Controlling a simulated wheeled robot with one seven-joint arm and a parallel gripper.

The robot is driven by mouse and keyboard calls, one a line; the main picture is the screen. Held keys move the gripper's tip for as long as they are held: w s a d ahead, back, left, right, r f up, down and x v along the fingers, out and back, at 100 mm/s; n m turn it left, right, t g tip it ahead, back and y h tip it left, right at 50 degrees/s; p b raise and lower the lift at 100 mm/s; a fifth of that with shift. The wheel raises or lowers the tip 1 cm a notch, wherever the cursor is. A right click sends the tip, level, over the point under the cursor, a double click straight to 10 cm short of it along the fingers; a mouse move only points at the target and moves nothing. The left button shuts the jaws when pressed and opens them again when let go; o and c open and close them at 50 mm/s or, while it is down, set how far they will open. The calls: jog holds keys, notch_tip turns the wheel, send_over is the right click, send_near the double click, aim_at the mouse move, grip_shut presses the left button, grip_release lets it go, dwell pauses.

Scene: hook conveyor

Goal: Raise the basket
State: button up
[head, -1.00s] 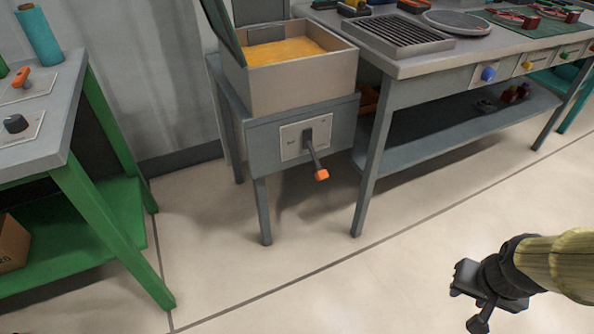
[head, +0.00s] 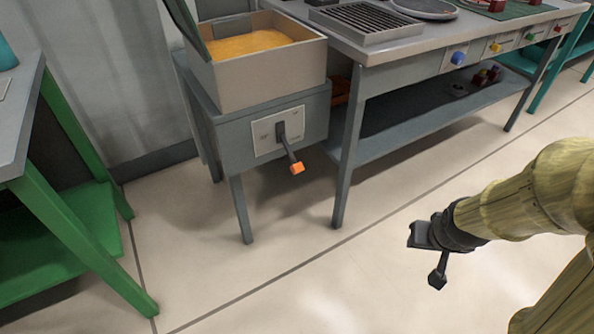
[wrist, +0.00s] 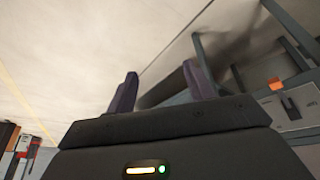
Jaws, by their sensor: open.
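A beige fryer box (head: 265,75) with orange-yellow oil (head: 247,44) and a raised lid stands on a grey stand. On the stand's front is a lever (head: 288,150) on a light plate, its orange tip (head: 297,168) pointing down and outward. The orange tip also shows at the right of the wrist view (wrist: 276,85). No separate basket is clearly visible. My gripper (head: 424,258) is out over the floor, to the right of the lever and apart from it. In the wrist view its two fingers (wrist: 160,88) stand apart with nothing between them.
A grey table (head: 400,60) with a grill tray (head: 368,22), coloured knobs and a lower shelf stands right of the fryer. A green-legged table (head: 75,180) stands at the left. The floor (head: 260,280) in front of the fryer is clear.

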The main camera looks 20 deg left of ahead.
aim_at(297, 168)
jog(key=w+a+f+n+t+y+b, duration=0.45)
jog(key=w+a+f, duration=0.35)
jog(key=w+a, duration=0.35)
jog(key=a+f+n+t+y+b, duration=0.2)
jog(key=a+f+n+y+b, duration=0.1)
jog(key=a+y, duration=0.6)
jog(key=a, duration=0.3)
jog(key=shift+w+a+f+n, duration=0.2)
jog(key=shift+a+n, duration=0.1)
jog(key=shift+n, duration=0.05)
jog(key=shift+w+a+t, duration=0.1)
jog(key=shift+t, duration=0.15)
jog(key=b+x, duration=0.5)
jog(key=x, duration=1.2)
jog(key=shift+b, duration=0.3)
jog(key=shift+c, duration=0.4)
grip_shut()
